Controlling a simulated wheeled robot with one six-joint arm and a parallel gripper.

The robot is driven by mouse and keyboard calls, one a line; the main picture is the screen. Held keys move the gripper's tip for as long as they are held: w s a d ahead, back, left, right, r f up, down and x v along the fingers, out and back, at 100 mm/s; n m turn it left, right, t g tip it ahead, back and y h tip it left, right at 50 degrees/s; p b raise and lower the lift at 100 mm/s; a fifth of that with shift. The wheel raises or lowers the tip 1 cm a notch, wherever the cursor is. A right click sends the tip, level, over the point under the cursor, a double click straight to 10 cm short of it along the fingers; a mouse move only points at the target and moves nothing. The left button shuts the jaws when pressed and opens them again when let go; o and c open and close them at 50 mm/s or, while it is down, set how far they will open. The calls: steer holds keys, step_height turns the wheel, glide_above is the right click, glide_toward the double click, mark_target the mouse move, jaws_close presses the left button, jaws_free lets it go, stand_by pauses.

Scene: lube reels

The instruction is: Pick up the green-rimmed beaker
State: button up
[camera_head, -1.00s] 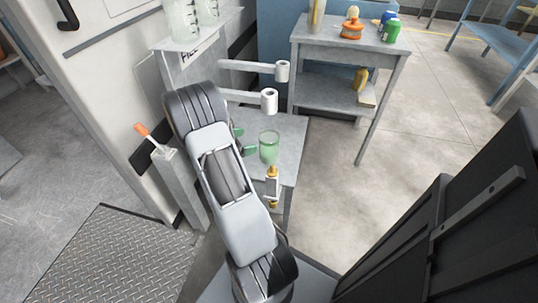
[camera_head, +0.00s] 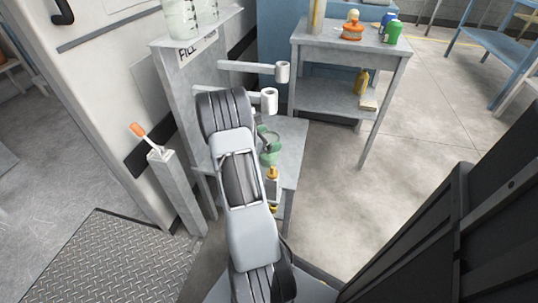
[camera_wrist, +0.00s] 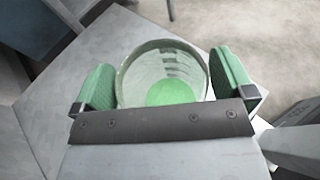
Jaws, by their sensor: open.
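The green-rimmed beaker (camera_wrist: 163,76) is a clear, open vessel with a green tint at its bottom, standing upright on a small grey table (camera_head: 291,150). In the wrist view it sits between the two green finger pads of my gripper (camera_wrist: 165,88), which is open. The left pad is close to the beaker's wall and the right pad is a little apart from it. In the head view the beaker (camera_head: 270,157) is partly hidden behind my gripper and arm.
Two white arms with roll-like ends (camera_head: 269,101) reach out above the small table. A bottle with a yellow top (camera_head: 272,181) stands near the table's front. A grey post with an orange-handled tool (camera_head: 139,131) is at left. A shelf table (camera_head: 345,48) stands behind.

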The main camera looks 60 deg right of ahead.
steer(key=c, duration=1.2)
steer(key=shift+c, duration=0.5)
steer(key=shift+r, duration=0.1)
